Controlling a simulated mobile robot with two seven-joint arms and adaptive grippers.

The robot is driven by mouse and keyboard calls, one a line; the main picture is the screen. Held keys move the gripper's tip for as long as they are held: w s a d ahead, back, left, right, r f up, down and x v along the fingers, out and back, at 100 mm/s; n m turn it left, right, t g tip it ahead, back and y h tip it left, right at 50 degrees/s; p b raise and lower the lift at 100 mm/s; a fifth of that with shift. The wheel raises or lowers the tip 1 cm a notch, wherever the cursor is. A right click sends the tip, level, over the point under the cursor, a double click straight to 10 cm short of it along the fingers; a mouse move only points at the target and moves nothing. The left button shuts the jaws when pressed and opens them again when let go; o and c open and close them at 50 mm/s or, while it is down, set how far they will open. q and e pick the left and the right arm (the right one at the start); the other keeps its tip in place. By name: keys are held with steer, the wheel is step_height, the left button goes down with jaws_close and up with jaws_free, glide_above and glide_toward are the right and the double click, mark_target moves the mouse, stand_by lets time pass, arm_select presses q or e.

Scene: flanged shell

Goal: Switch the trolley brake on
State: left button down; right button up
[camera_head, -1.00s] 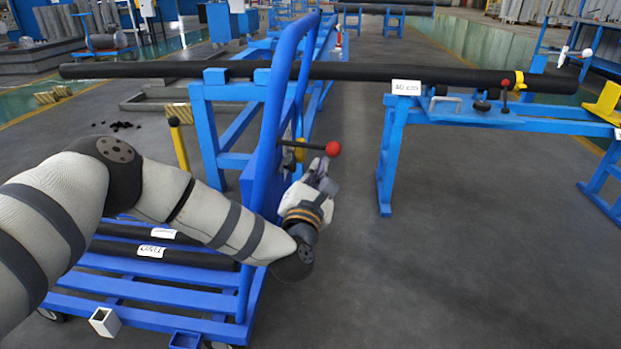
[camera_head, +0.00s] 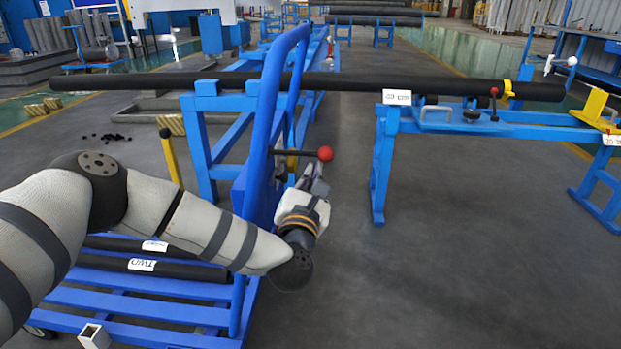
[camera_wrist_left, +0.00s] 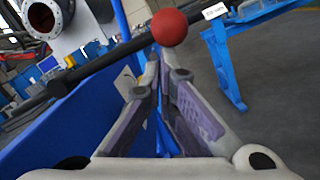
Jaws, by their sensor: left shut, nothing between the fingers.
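The blue trolley (camera_head: 262,125) stands at centre-left with its upright handle frame. Its brake lever is a black rod ending in a red ball (camera_head: 325,153), sticking out to the right of the frame about level. In the left wrist view the red ball (camera_wrist_left: 169,27) is just beyond my fingertips, and the black rod (camera_wrist_left: 100,66) runs down to the left. My left gripper (camera_head: 318,168) is shut and empty, pointing up just below the ball. In the wrist view its fingertips (camera_wrist_left: 160,62) meet near the rod; I cannot tell whether they touch it. My right gripper is not in view.
A long black pipe (camera_head: 180,82) lies across blue stands behind the trolley. Black pipes with white labels (camera_head: 180,269) lie on the trolley's slatted deck (camera_head: 170,305). A yellow post (camera_head: 171,158) stands behind my arm. The floor (camera_head: 450,270) at right is clear.

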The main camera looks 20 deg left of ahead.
mark_target(314, 153)
arm_select(q)
steer(key=r+n, duration=0.1)
steer(key=n, duration=0.1)
steer(key=r+n+y+b, duration=0.1)
steer(key=r+n, duration=0.2)
steer(key=n, duration=0.1)
steer(key=shift+d+r+b, duration=0.25)
steer(key=shift+r+b, duration=0.05)
steer(key=shift+r, duration=0.1)
steer(key=shift+s+a+r+n+g+y+b, duration=0.15)
steer(key=shift+a+r+n+y+b, duration=0.2)
steer(key=shift+r+n, duration=0.8)
steer(key=shift+w+a+r+n+g+y+b, duration=0.1)
steer(key=shift+a+r+n+g+y+b, duration=0.2)
steer(key=shift+r+n, duration=0.85)
steer(key=shift+s+f+n, duration=0.1)
steer(key=shift+f+n, duration=0.25)
steer(key=shift+n, duration=0.05)
steer(key=shift+f, duration=0.1)
